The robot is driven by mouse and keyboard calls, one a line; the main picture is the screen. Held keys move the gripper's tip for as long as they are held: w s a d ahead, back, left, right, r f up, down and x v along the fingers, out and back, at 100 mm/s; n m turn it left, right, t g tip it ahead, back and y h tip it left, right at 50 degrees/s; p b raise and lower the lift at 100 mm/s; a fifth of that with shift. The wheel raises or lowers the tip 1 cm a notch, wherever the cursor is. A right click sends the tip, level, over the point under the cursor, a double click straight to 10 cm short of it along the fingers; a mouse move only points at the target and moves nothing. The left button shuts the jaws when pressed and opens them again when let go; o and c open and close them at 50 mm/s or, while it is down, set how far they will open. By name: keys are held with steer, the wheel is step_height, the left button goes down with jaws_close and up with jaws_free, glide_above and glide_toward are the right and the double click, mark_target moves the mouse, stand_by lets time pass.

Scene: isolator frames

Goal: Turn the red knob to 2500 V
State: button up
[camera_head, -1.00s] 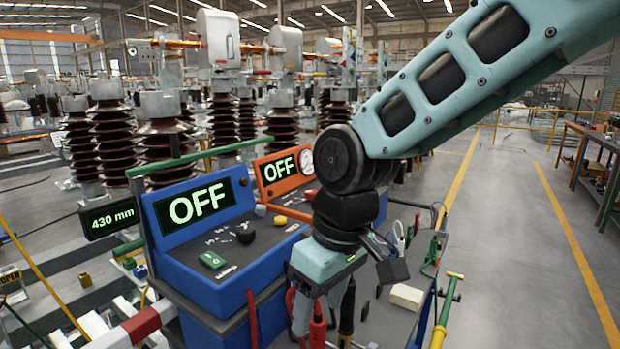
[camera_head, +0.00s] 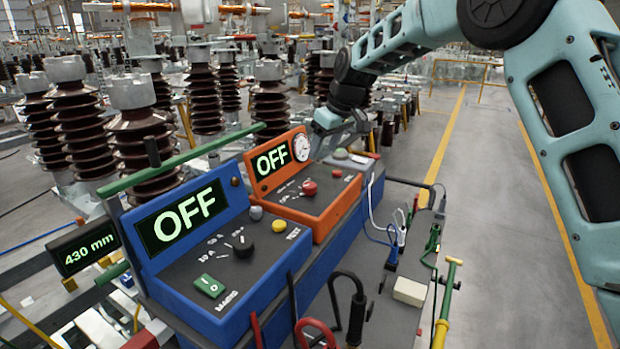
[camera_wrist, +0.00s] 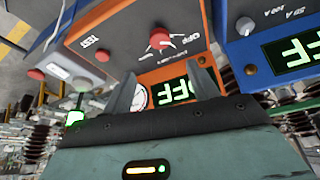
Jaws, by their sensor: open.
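The red knob (camera_head: 309,187) sits on the dark sloping top of the orange control box (camera_head: 318,219), whose display (camera_head: 272,161) reads OFF. In the wrist view the red knob (camera_wrist: 160,39) shows beyond the fingers, with marks around it too small to read. The knob's setting cannot be told. My gripper (camera_head: 326,146) is above the back of the orange box, close to its round gauge (camera_head: 301,148). In the wrist view my gripper (camera_wrist: 162,88) has its two fingers spread, with nothing between them, apart from the knob.
A blue box (camera_head: 235,307) stands left of the orange one, with its OFF display (camera_head: 184,216), black knob (camera_head: 243,247) and yellow button (camera_head: 279,226). A green bar (camera_head: 190,157) runs behind the boxes. Cables and a white block (camera_head: 409,291) lie on the cart at right.

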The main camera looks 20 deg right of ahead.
mark_target(309, 184)
steer(key=p+x, duration=0.3)
steer(key=x, duration=0.9)
steer(key=shift+w+a+f, duration=0.1)
steer(key=shift+f, duration=0.25)
steer(key=c, duration=1)
